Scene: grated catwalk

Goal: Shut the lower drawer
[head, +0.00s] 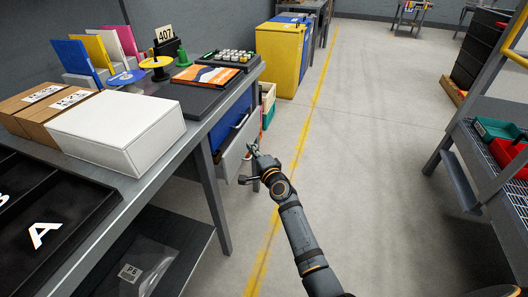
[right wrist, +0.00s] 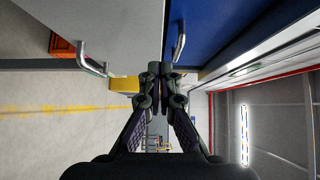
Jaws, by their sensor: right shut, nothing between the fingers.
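The lower drawer (head: 236,151) has a grey front and stands out from under the workbench in the head view, beyond the blue drawer above it. The blue upper drawer (head: 229,129) sits under the bench top. In the right wrist view, which is turned sideways, the grey lower drawer front (right wrist: 115,25) is at upper left with a bar handle (right wrist: 92,66), and the blue front (right wrist: 215,25) is to its right with its own handle (right wrist: 180,42). My right gripper (head: 254,150) is shut and empty, close beside the drawer fronts; contact cannot be told. My left gripper is out of view.
The workbench carries a white box (head: 118,130), brown cartons (head: 45,104), a dark keypad tray (head: 228,62) and an orange book (head: 205,76). A yellow cabinet (head: 280,60) stands beyond. A grey rack (head: 500,165) is at right. The floor between is clear.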

